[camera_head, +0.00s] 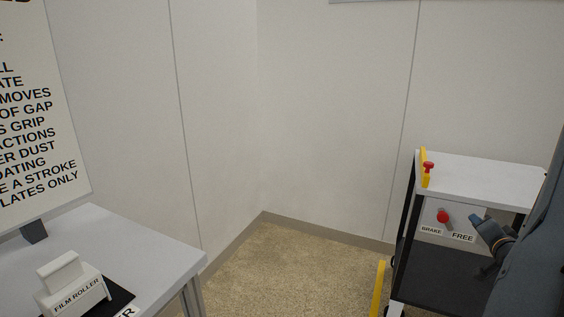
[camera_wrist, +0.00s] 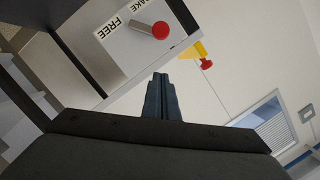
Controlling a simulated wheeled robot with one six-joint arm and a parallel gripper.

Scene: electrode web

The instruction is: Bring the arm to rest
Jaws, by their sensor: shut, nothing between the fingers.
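My gripper (camera_head: 487,230) is at the right of the head view, in front of the cart's brake panel. Its fingers are shut and empty. In the wrist view my gripper (camera_wrist: 160,80) shows as two dark fingers pressed together, pointing at the panel and apart from the brake lever as far as I can tell. The brake lever (camera_head: 443,216) has a red knob and sits on a panel with BRAKE and FREE labels. In the wrist view the lever (camera_wrist: 150,29) lies above the fingertips. My arm covers part of the cart at the right edge.
The cart (camera_head: 490,176) has a white top, a dark lower shelf and a yellow post with a red knob (camera_head: 428,166). A white table (camera_head: 150,250) at the left bears a film roller block (camera_head: 72,285), with a sign (camera_head: 40,120) behind. Open floor (camera_head: 300,270) lies between.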

